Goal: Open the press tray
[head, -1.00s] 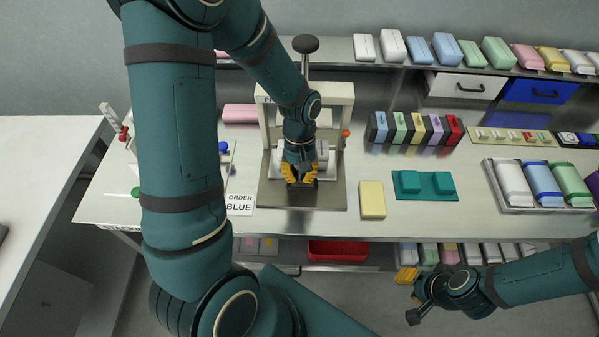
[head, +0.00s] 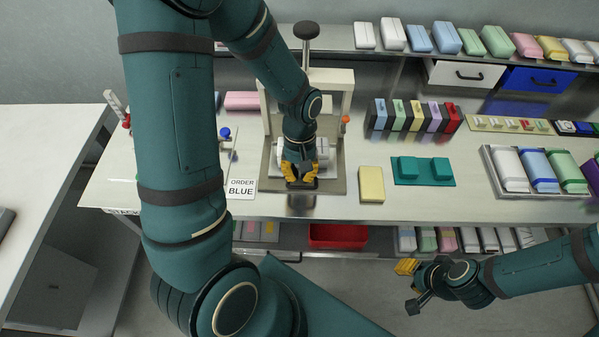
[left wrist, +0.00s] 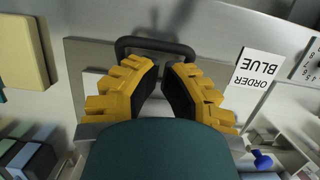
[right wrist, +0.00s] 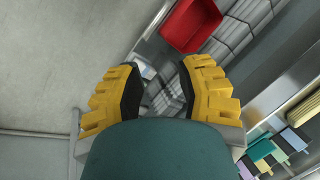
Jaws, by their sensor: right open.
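The white press (head: 350,100) stands on a grey plate (head: 335,180) at the middle of the bench. A dark looped handle (left wrist: 157,42) shows at the plate's front edge in the left wrist view. My left gripper (head: 300,172) points down in front of the press, over the handle. In the left wrist view its fingertips (left wrist: 161,66) are close together beside the handle's bar, with a narrow gap. I cannot tell whether they grip anything. The tray is mostly hidden by my gripper and the press. My right gripper (right wrist: 158,65) is open and empty, low in front of the bench.
A yellow block (head: 371,184) and a teal fixture (head: 424,171) lie right of the press. An order card reading BLUE (head: 241,187) lies left of it. A red bin (head: 338,235) sits on the lower shelf. The bench's front strip is clear.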

